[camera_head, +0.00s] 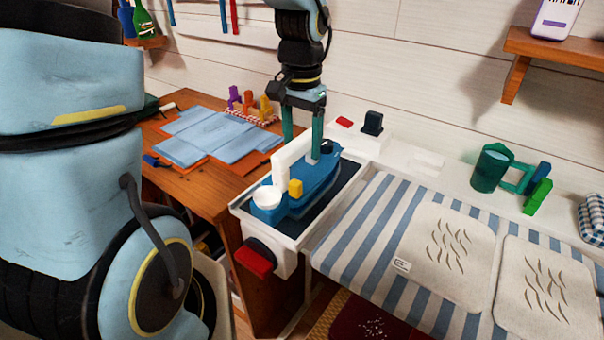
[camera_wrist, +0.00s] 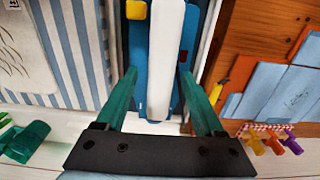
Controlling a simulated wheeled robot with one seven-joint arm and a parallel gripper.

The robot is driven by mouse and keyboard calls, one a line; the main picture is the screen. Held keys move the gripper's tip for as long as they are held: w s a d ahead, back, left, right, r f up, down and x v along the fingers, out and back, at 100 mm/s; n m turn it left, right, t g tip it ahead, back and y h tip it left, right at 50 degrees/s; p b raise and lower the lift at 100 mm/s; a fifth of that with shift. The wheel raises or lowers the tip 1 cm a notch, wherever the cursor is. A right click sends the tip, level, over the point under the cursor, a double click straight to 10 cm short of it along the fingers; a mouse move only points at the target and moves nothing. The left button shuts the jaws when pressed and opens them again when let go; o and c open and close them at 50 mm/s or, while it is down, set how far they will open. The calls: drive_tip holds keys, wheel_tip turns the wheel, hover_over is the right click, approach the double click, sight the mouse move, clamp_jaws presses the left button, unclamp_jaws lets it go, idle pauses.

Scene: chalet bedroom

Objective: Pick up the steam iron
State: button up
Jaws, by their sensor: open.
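The steam iron (camera_head: 322,180) has a blue body, a white handle (camera_head: 283,170), a yellow button and a round white part at its near end. It lies on a dark surface in a white tray-like stand (camera_head: 240,208). My gripper (camera_head: 301,148) points down at the iron's far part, its green fingers open. In the wrist view, my gripper (camera_wrist: 158,76) has one finger on each side of the white handle (camera_wrist: 166,60), with gaps between. The blue body (camera_wrist: 137,50) shows beside the handle. Whether the far finger touches the iron is unclear.
A wooden desk (camera_head: 190,182) with blue sheets and small colored figures is left of the stand. A striped surface (camera_head: 357,232) with pale mats is at right. A shelf (camera_head: 560,50) juts out at upper right.

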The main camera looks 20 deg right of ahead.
drive_tip(key=shift+c, duration=0.3)
clamp_jaws()
drive_tip(key=shift+r, duration=0.1)
idle(1.0)
